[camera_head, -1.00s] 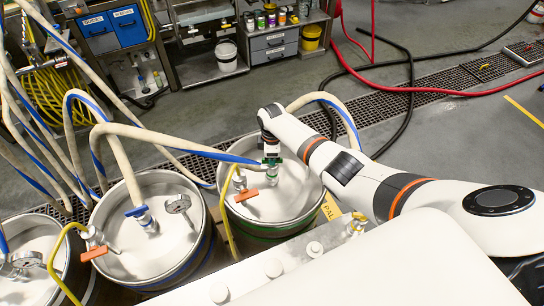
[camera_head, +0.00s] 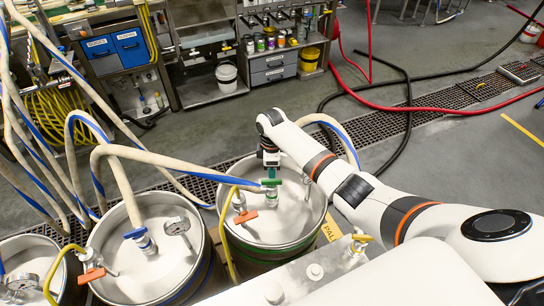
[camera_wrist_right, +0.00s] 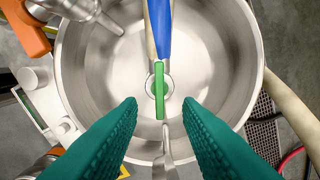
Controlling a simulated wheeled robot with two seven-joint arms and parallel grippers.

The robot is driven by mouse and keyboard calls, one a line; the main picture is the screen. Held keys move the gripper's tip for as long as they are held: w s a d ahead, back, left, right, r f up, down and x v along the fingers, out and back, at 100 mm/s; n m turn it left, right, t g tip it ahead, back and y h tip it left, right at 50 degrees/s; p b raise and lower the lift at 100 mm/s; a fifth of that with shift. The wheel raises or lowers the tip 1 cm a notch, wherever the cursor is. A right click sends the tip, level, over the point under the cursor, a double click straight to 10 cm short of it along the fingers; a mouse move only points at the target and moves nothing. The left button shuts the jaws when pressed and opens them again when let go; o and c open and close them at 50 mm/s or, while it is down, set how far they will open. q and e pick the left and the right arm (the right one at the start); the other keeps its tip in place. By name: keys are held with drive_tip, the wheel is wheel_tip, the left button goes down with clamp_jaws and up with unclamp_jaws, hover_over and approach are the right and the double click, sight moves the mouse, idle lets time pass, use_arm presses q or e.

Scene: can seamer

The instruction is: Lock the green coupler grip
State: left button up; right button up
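The green coupler grip (camera_head: 271,182) sits on top of the coupler at the middle of the right-hand drum (camera_head: 239,240), where a white hose with a blue stripe joins. In the right wrist view the grip (camera_wrist_right: 159,82) is a narrow green bar in line with the hose, upright in the picture. My right gripper (camera_head: 269,166) is just above the grip in the head view. Its two teal fingers (camera_wrist_right: 159,104) are spread apart in the right wrist view, with the lower end of the grip showing between them, touching neither. My left gripper is not in view.
An orange handle (camera_head: 245,217) on a yellow-hosed valve stands left of the coupler. A drum with a blue handle (camera_head: 135,233) and gauge (camera_head: 176,226) stands further left. A metal bar with a yellow-handled valve (camera_head: 360,238) runs in front. Floor beyond the drums is open.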

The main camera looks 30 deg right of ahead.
sight(272, 180)
wheel_tip(272, 180, up, 6)
drive_tip(key=shift+f, duration=0.1)
idle(0.6)
